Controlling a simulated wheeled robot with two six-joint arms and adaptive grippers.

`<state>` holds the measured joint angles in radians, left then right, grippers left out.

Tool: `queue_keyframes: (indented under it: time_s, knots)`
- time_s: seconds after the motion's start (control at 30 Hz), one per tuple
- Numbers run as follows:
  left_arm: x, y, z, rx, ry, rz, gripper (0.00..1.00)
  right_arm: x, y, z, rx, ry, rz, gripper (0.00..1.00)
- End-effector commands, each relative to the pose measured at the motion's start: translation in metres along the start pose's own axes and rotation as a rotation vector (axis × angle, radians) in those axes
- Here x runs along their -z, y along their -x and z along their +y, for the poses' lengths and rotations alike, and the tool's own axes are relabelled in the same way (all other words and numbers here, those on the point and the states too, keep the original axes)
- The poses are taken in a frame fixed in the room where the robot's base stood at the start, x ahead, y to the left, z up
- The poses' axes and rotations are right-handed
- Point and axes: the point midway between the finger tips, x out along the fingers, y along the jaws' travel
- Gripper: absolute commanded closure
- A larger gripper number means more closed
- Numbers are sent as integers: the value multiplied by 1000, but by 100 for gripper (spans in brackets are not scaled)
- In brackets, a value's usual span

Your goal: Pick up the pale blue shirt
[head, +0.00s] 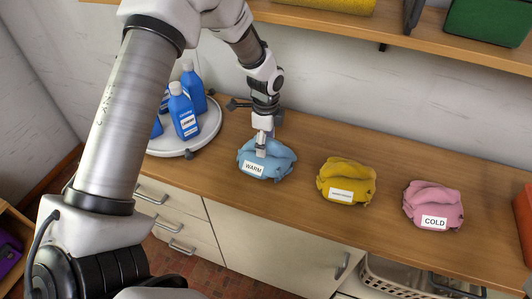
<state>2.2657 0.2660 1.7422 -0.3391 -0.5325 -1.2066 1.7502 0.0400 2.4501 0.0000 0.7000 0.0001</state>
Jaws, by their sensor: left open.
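The pale blue shirt (280,165) lies bundled on the wooden counter, with a white label reading "WARM" on its front. My left gripper (262,148) points down right at the top of the blue bundle. It is open, and its fingertips are at or just above the cloth; I cannot tell whether they touch it. Part of the shirt's top is hidden behind the gripper. My right gripper is not in the view.
A yellow bundle (346,180) and a pink bundle (433,204) labelled "COLD" lie to the right on the counter (385,160). Blue bottles (183,112) stand on a round white tray (206,134) at left. A shelf (340,22) runs above. An orange box (525,215) stands at far right.

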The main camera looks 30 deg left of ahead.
Motion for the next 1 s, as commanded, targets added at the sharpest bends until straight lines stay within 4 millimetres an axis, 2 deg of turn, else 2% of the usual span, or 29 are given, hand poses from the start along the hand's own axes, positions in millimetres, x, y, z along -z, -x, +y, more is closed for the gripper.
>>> queue_keyframes:
  time_s: [0.23, 0.27, 0.3, 0.43, 0.47, 0.8, 1.0]
  knots:
    - [0, -6, 0, 2, 0, 1, 29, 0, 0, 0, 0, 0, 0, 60]
    - [0, -6, 0, 2, 0, 1, 36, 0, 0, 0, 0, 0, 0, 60]
    - [0, -6, 0, 2, 0, 1, 50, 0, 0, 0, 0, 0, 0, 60]
    - [0, -6, 0, 1, 0, 1, 96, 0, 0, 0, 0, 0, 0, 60]
    - [0, -6, 0, 1, 0, 1, 100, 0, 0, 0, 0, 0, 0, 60]
    - [0, -6, 0, 0, 0, 1, 100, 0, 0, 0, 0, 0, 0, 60]
    - [0, 8, 0, 3, 1, 1, 100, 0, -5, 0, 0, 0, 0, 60]
